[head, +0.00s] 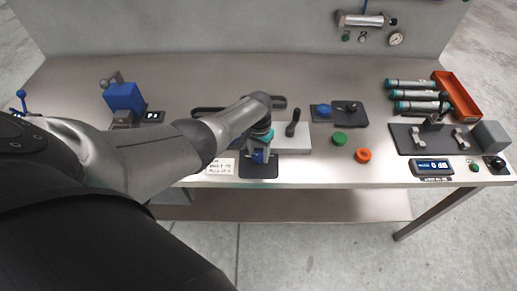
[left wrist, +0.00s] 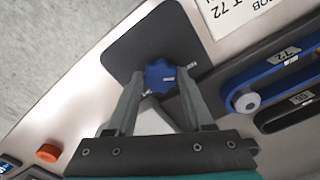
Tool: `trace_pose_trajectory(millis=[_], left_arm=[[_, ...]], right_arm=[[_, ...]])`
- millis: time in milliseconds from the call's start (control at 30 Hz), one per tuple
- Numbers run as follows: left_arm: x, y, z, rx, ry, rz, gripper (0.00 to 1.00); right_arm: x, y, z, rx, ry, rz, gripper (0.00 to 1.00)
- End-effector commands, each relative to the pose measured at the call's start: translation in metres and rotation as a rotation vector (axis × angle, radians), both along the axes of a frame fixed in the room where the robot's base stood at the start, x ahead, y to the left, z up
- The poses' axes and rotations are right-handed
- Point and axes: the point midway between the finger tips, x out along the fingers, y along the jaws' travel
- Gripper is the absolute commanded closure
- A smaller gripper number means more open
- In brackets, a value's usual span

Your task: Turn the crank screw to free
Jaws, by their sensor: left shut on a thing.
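The crank screw shows as a blue lobed knob (left wrist: 160,78) on a dark square plate (left wrist: 125,45) in the left wrist view. Small pale marks sit on both sides of the knob. My left gripper (left wrist: 160,84) is shut on the knob, one grey finger on each side. In the head view my left arm reaches from the left to the table's front middle. The left gripper (head: 260,151) is there above the dark plate (head: 258,171), and my arm partly hides the knob. My right gripper is not in view.
A white card (head: 220,167) lies left of the plate. A pale block (head: 297,145) with an upright black handle (head: 292,125) stands close to its right. Green (head: 339,138) and orange (head: 362,155) round pieces lie further right. A blue belt (left wrist: 275,80) runs beside the knob.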

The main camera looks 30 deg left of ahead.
Motion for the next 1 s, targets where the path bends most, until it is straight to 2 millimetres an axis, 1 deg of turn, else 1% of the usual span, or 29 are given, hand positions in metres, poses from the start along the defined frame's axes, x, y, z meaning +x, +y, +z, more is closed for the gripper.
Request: trace_pose_trajectory(millis=[433, 467, 533, 567, 833, 933, 1000], left_arm=[[0.001, 0.0, 0.001, -0.002, -0.002, 0.015, 1.0], [0.001, 0.0, 0.001, -0.002, -0.002, 0.015, 0.45], [0.001, 0.0, 0.001, -0.002, -0.002, 0.014, 0.37], [0.001, 0.0, 0.001, -0.001, -0.002, 0.014, 0.35], [0.0, 0.0, 0.002, -0.001, -0.001, 0.012, 0.35], [0.0, 0.0, 0.008, -0.001, -0.001, 0.011, 0.35], [0.0, 0.001, 0.017, 0.0, -0.002, 0.01, 0.35]], right_arm=[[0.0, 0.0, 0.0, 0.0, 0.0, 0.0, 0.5], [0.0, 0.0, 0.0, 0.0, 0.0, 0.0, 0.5], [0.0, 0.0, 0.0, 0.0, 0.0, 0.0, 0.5], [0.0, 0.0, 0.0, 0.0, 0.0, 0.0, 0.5], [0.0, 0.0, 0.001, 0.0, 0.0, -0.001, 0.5], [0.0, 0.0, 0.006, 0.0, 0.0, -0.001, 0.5], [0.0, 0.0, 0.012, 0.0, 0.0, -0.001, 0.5]])
